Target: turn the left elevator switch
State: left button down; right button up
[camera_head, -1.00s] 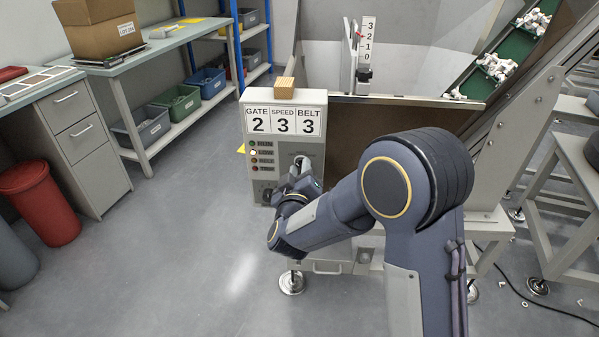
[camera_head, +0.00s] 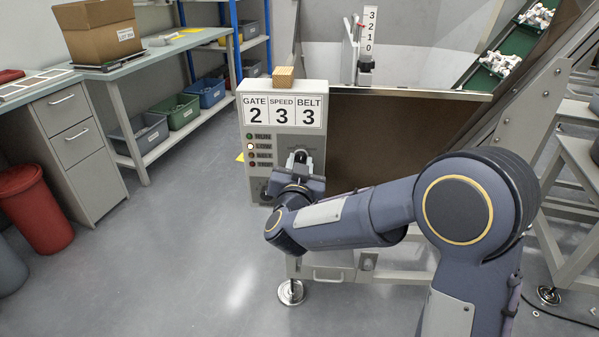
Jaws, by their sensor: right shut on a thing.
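The grey control box (camera_head: 246,140) stands ahead, with a display (camera_head: 283,111) reading GATE 2, SPEED 3, BELT 3. My right gripper (camera_head: 298,158) is at the front of the box, shut on a switch there. A dark round knob (camera_head: 265,190) shows partly at the lower left of the box front. My left gripper is not in view.
A wooden block (camera_head: 284,75) sits on top of the box. Behind is a hopper with a 0-to-3 scale (camera_head: 369,30), and a green conveyor (camera_head: 510,50) carrying white parts at right.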

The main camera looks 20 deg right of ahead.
jog(key=shift+f+m+b, duration=0.1)
jog(key=shift+m+b, duration=2)
jog(key=shift+m, duration=1.1)
jog(key=o, duration=1)
jog(key=shift+s, duration=0.1)
jog(key=p+v, duration=0.1)
jog(key=v, duration=0.6)
jog(key=shift+s+a, duration=0.15)
jog(key=shift+s, duration=0.15)
